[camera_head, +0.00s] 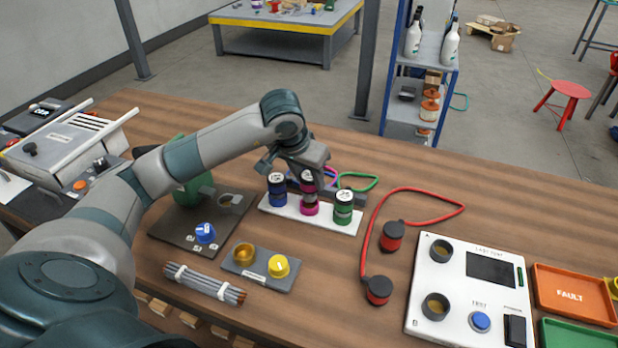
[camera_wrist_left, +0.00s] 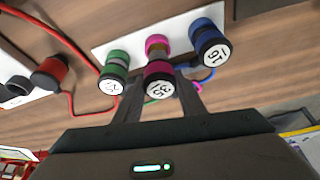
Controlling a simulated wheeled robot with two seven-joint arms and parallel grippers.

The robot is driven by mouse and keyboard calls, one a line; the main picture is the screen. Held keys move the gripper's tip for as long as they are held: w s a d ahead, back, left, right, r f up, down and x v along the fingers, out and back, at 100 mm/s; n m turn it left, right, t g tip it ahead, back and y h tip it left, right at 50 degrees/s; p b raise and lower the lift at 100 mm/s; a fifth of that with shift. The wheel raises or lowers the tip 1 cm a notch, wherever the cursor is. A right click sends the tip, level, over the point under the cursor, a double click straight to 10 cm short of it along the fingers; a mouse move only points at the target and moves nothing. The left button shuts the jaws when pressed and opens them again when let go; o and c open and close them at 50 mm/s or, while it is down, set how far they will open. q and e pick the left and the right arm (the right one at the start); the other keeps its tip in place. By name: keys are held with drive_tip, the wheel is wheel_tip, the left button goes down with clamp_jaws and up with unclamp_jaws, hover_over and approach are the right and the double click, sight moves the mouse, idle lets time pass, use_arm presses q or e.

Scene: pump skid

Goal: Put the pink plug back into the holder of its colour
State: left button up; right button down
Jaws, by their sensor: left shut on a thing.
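The pink plug (camera_head: 308,178), with a white 35 label on its cap, is upright between the fingers of my left gripper (camera_head: 306,187). It stands over the pink holder (camera_head: 310,208), the middle one on a white strip (camera_head: 286,211). Its cap is higher than its neighbours'. My right gripper is out of view.
A red cord with two red-black plugs (camera_head: 378,289) lies right of the strip, before a white tester (camera_head: 462,300). A small grey block with a yellow knob (camera_head: 278,266) and a bundle of rods (camera_head: 205,284) lie in front. A pink-purple cord and a green cord (camera_head: 358,182) lie behind.

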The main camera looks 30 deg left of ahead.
use_arm(q)
drive_tip(key=shift+b, duration=0.4)
idle(0.7)
drive_tip(key=shift+f+b, duration=1.75)
drive_tip(key=shift+b, duration=0.2)
idle(0.7)
drive_tip(key=o, duration=1.2)
drive_tip(key=shift+o, duration=0.2)
drive_tip(key=shift+p+v, duration=0.45)
drive_tip(key=shift+v, duration=0.35)
drive_tip(key=p+v, duration=0.6)
drive_tip(key=v, duration=0.9)
drive_tip(key=shift+s+r+p, duration=0.2)
drive_tip(key=shift+r+p, duration=0.15)
drive_tip(key=shift+r, duration=0.1)
